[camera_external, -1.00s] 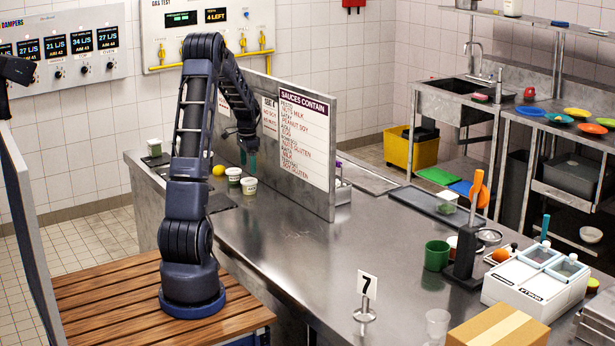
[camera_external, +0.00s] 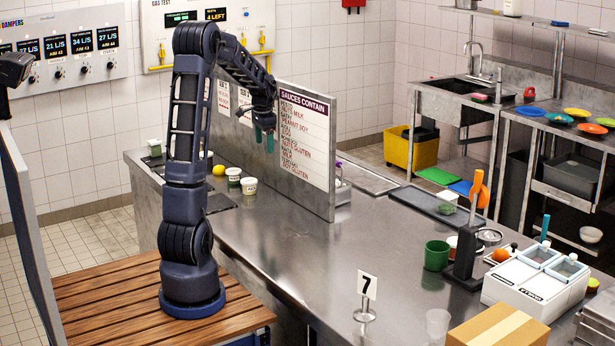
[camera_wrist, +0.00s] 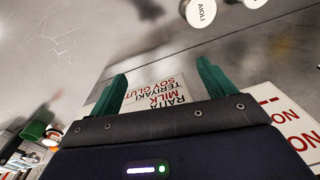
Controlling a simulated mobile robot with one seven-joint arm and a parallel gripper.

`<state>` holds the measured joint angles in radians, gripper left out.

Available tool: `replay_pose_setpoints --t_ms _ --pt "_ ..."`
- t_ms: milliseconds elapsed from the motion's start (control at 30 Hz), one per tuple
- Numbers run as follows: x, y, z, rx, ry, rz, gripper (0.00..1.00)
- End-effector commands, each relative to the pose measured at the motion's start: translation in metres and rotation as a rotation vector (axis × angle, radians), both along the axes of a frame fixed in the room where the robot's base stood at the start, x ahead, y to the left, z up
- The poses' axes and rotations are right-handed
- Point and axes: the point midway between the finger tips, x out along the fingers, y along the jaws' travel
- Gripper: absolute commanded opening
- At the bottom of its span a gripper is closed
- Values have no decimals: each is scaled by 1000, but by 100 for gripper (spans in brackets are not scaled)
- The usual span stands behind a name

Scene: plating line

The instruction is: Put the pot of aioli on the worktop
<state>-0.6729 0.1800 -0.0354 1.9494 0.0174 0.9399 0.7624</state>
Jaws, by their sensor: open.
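The pot of aioli (camera_wrist: 203,10) is a small white tub with its name on it, at the top edge of the wrist view and partly cut off. In the external view the pot that looks to be it (camera_external: 249,186) stands on the steel worktop (camera_external: 290,235), left of the upright sauce board. My gripper (camera_external: 264,141) is open and empty, raised in front of the board and above the pots. Its green fingers also show in the wrist view (camera_wrist: 162,72), with the board's lettering between and beyond them.
A second pot (camera_external: 234,174) stands just beside the aioli, with a yellow ball (camera_external: 218,170) behind. The sauce board (camera_external: 305,135) rises close to my gripper. A green cup (camera_external: 437,255) and a number stand (camera_external: 366,290) are further right. The middle worktop is clear.

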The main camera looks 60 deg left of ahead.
Motion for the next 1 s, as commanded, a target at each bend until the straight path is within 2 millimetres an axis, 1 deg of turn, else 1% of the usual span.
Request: replay_pose_setpoints --t_ms 33,67,100,267,300,367,400,500,667,800,1000 --pt "-2 -23 13 9 -14 -1 82" --pt "-4 -35 20 13 -21 1 82" --pt "-7 -51 28 17 -31 4 82" --pt "-23 -112 56 30 -72 21 82" --pt "-29 -127 61 31 -82 26 82" --pt "-38 -148 70 33 -99 32 82" --pt "-44 -162 75 34 -111 35 82" --pt "-62 -195 85 33 -139 45 82" --pt "-96 -242 96 25 -186 61 82" --pt "-128 -279 100 12 -226 74 82" --pt "-177 -322 99 -19 -284 92 82"
